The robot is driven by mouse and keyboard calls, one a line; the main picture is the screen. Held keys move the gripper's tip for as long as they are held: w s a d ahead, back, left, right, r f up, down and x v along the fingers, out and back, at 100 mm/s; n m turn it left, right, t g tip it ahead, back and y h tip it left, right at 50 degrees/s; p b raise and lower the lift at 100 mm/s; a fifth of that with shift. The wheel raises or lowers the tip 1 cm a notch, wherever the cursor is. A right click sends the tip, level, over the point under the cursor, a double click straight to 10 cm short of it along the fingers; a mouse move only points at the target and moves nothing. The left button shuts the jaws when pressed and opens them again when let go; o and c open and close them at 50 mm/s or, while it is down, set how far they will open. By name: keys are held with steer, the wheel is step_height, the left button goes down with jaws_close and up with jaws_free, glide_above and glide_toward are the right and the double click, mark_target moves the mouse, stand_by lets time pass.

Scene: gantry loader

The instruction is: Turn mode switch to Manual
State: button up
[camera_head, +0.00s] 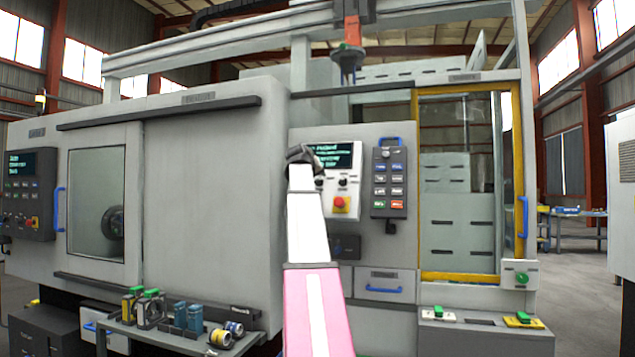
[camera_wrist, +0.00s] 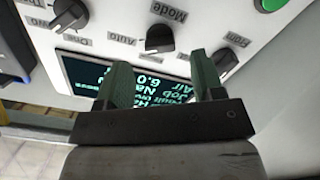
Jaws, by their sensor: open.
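The mode switch (camera_wrist: 160,38) is a black rotary knob on a white panel, under an upside-down "Mode" label in the wrist view. "Auto" is printed to its left; I cannot tell exactly which way its pointer is set. My gripper (camera_wrist: 162,70) is open, its two dark green fingers apart and empty just short of the knob, with the lit panel screen (camera_wrist: 155,88) showing between and beside them.
Other black knobs flank the switch at left (camera_wrist: 70,15) and right (camera_wrist: 225,60). A green button (camera_wrist: 270,4) is at the upper right. A red emergency stop (camera_head: 340,203) sits low on the panel. A handheld pendant (camera_head: 389,178) hangs to its right.

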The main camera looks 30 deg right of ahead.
mark_target(317, 181)
steer(key=shift+x, duration=1.95)
steer(key=c, duration=0.9)
steer(key=shift+c, duration=0.2)
steer(key=shift+n, duration=0.3)
steer(key=n, duration=0.5)
steer(key=shift+f+n, duration=0.1)
steer(key=shift+n, duration=0.2)
steer(key=n, duration=0.5)
steer(key=shift+n, duration=0.3)
